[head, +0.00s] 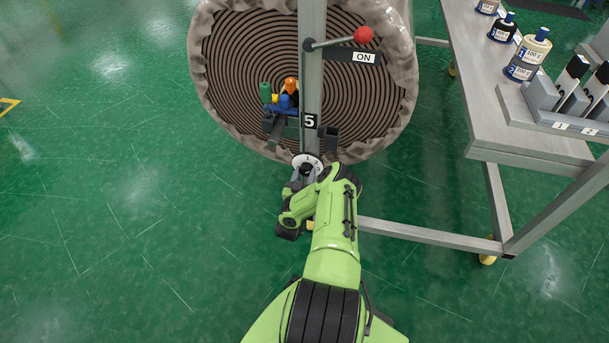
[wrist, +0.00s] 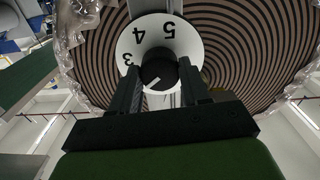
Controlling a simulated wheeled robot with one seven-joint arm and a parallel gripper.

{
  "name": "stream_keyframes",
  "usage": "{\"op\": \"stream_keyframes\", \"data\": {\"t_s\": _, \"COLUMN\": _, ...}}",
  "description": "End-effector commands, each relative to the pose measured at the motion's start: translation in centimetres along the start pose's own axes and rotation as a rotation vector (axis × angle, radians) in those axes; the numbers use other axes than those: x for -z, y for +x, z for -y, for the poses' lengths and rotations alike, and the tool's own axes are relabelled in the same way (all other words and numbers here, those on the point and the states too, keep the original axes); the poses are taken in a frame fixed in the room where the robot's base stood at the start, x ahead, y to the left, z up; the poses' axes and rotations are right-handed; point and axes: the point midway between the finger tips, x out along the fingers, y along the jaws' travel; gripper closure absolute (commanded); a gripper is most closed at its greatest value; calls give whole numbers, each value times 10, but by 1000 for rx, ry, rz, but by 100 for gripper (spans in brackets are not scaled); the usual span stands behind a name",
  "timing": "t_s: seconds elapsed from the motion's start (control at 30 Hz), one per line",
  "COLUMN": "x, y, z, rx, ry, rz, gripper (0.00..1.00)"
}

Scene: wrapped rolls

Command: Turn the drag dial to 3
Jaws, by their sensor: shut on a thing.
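The drag dial is a white disc (head: 308,160) low on the grey post in the head view, partly hidden by my arm. In the wrist view the disc (wrist: 190,45) shows upside-down numbers 5, 4 and 3 running from the top to the left. Its black knob (wrist: 158,70) sits at the centre, and a short white mark on it points to the lower left of the picture, below the 3. My gripper (wrist: 158,78) is shut on the knob, one finger on each side. The lower part of the disc is hidden by the fingers and knob.
A large wrapped roll (head: 370,90) stands behind the post (head: 312,60). The post carries a red-knobbed lever (head: 363,35), an ON label (head: 365,57) and a 5 plate (head: 310,121). A metal table (head: 520,140) with bottles stands right. Green floor (head: 110,220) is clear left.

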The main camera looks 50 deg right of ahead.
Motion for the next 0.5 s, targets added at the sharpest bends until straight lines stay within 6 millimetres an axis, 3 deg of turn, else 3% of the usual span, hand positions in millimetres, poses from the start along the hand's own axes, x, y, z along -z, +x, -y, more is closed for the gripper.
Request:
{"op": "stream_keyframes", "data": {"t_s": 0.27, "x": 2, "y": 0, "z": 0, "rx": 0, "ry": 106, "rz": -2, "gripper": 85}}
{"op": "stream_keyframes", "data": {"t_s": 0.5, "x": 2, "y": 0, "z": 0, "rx": 1, "ry": 302, "rz": -1, "gripper": 85}}
